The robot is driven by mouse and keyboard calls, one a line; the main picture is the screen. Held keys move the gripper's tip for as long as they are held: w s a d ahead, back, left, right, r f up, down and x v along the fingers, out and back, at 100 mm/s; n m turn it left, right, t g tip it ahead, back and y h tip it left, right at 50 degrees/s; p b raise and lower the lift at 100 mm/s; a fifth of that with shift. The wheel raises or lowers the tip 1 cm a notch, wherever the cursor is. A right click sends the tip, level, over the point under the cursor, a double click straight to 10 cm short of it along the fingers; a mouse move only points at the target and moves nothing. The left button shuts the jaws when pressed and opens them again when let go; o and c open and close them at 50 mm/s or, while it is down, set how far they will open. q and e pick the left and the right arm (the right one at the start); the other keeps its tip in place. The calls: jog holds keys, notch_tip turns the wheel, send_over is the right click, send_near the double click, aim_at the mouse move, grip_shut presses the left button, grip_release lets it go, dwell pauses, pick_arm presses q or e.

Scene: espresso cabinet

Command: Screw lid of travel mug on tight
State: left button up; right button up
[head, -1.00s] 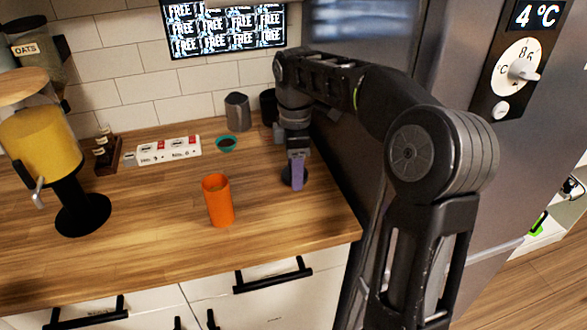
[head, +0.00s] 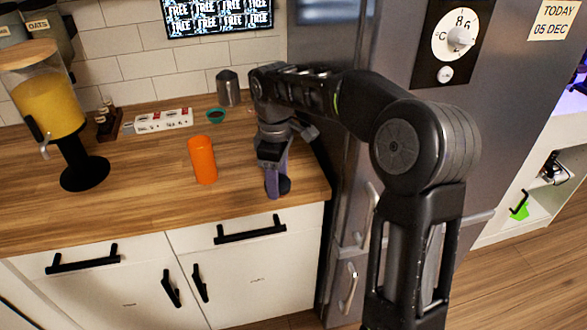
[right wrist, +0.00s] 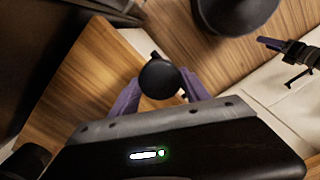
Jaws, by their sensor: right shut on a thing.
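The orange travel mug (head: 202,161) stands upright on the wooden counter in the head view, with nothing gripping it. No lid is visible on it. My right gripper (head: 276,183) is to the right of the mug, near the counter's front edge. Its purple fingers are shut on a dark round piece (head: 285,186), which looks like the lid. In the right wrist view this black disc (right wrist: 159,78) sits between the fingertips. A purple fingertip on a dark arm, apparently my left gripper (right wrist: 270,43), shows at the right wrist view's edge; its opening is unclear.
A juice dispenser (head: 50,110) stands at the left. A small teal bowl (head: 215,116), a grey metal container (head: 228,88) and a white box (head: 164,120) are at the back. The fridge (head: 345,130) borders the counter's right side. The counter around the mug is clear.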

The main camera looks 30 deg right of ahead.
pick_arm(q)
jog(key=shift+s, duration=0.15)
pick_arm(e)
jog(key=a+f+m, duration=0.2)
jog(key=a, duration=0.2)
jog(key=a+f+m, duration=0.2)
jog(key=a+m, duration=0.1)
jog(key=a, duration=0.1)
jog(key=w+a+f+m, duration=0.1)
jog(key=a+f+m, duration=0.2)
jog(key=a, duration=0.1)
jog(key=shift+w+f, duration=0.1)
